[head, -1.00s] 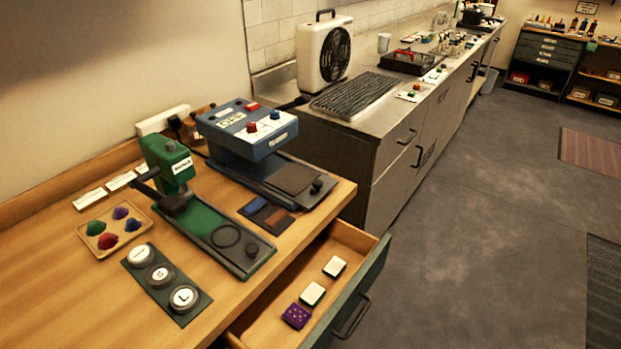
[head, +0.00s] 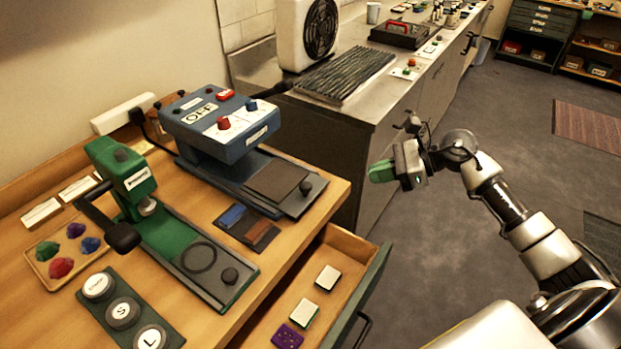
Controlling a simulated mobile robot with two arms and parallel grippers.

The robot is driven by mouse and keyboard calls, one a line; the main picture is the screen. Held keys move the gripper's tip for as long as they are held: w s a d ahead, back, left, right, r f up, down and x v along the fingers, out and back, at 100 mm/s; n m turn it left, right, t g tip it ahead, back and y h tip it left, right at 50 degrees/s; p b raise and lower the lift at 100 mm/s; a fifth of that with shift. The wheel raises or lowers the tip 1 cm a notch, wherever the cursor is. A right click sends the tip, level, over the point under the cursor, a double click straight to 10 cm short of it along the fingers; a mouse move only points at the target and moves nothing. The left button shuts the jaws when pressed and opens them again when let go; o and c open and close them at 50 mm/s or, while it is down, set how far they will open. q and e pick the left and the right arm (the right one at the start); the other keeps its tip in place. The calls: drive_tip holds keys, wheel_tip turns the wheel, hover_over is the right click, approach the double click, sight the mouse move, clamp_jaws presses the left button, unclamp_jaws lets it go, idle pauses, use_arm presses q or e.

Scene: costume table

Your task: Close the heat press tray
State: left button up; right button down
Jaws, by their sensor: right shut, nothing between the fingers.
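The heat press is the blue machine (head: 220,125) on the wooden table, with an "OFF" label, a red button and knobs on top. Its heat press tray (head: 283,184) sticks out from under the blue head toward the table's right edge. The tray has a dark flat pad and a black knob (head: 306,187) at its outer end. My right gripper (head: 382,172) is shut and empty, in the air to the right of the tray and apart from it, beyond the table edge. My left gripper is out of view.
A green press (head: 128,175) with its own extended tray (head: 195,256) stands left of the blue one. Colour swatches (head: 247,227) lie between them. An open drawer (head: 371,285) juts out below the table edge. A steel counter (head: 345,101) stands behind.

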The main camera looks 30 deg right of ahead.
drive_tip(key=p+x, duration=0.1)
drive_tip(key=x, duration=0.3)
drive_tip(key=p+x, duration=0.1)
drive_tip(key=x, duration=0.3)
drive_tip(key=r+p+x, duration=0.1)
drive_tip(key=p+x, duration=0.1)
drive_tip(key=x, duration=0.2)
drive_tip(key=shift+w+a+r, duration=0.15)
drive_tip(key=shift+a, duration=0.1)
drive_tip(key=shift+w+a+f, duration=0.25)
drive_tip(key=shift+a, duration=0.1)
